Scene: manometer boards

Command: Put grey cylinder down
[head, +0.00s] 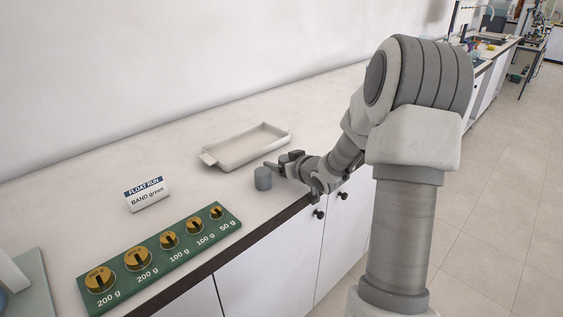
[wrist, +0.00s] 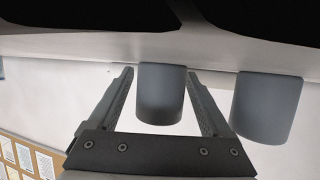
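Two grey cylinders show in the wrist view. One grey cylinder (wrist: 162,95) is between the two fingers of my gripper (wrist: 161,78). Thin gaps show beside it, and I cannot tell whether the fingertips touch it. The other grey cylinder (wrist: 267,108) is outside the fingers, to the right. In the head view my gripper (head: 283,160) is low over the counter near its front edge, fingers pointing left. A grey cylinder (head: 263,179) stands upright on the counter beside the fingertips. The second cylinder is not clearly visible there.
A pale tray (head: 245,146) lies on the counter (head: 130,165) behind my gripper. A "FLOAT RUN, BAND green" sign (head: 147,194) and a green board (head: 162,262) with several brass weights are to the left. The counter between sign and tray is clear.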

